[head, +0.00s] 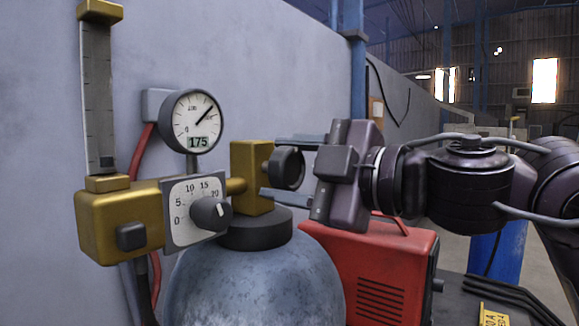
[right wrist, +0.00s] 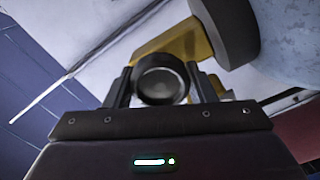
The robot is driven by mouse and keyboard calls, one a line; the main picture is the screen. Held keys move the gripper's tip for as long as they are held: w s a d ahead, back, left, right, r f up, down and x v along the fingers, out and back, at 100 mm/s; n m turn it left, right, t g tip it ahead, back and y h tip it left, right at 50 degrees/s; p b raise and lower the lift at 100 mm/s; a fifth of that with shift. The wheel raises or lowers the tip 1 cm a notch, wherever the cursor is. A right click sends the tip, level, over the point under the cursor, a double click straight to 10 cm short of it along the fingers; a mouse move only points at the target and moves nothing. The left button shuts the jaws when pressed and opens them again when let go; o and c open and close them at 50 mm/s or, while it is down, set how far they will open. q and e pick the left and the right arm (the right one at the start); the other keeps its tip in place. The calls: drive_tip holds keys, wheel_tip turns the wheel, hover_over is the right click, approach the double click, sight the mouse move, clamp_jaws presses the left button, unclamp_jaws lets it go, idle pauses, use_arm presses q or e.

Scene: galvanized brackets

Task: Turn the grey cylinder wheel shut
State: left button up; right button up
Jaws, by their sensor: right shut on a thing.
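The dark grey cylinder wheel (head: 288,168) sits on the right side of the brass valve block (head: 252,178) above the grey-blue cylinder (head: 255,285). My right gripper (head: 290,168) comes in from the right with its fingers on either side of the wheel, and it is shut on the wheel. In the right wrist view the round wheel (right wrist: 161,79) lies between the two fingers, with the brass valve block (right wrist: 180,45) behind it. My left gripper is not in view.
A gauge (head: 192,122) reading 175 stands behind the brass regulator (head: 120,218), which has a dial knob (head: 211,212) and a clear flow tube (head: 98,100). A red machine (head: 375,265) stands behind the cylinder at right. A grey wall is close behind.

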idle(0.5)
drive_tip(key=o, duration=1)
drive_tip(key=shift+a, duration=0.1)
drive_tip(key=shift+c, duration=0.2)
drive_tip(key=shift+s+d+f+b, duration=0.1)
drive_tip(key=shift+s+d+b, duration=0.15)
drive_tip(key=shift+d, duration=0.25)
drive_tip(key=b+v, duration=0.2)
drive_tip(key=v, duration=0.4)
drive_tip(key=shift+s+d+b, duration=0.2)
drive_tip(key=shift+b, duration=0.1)
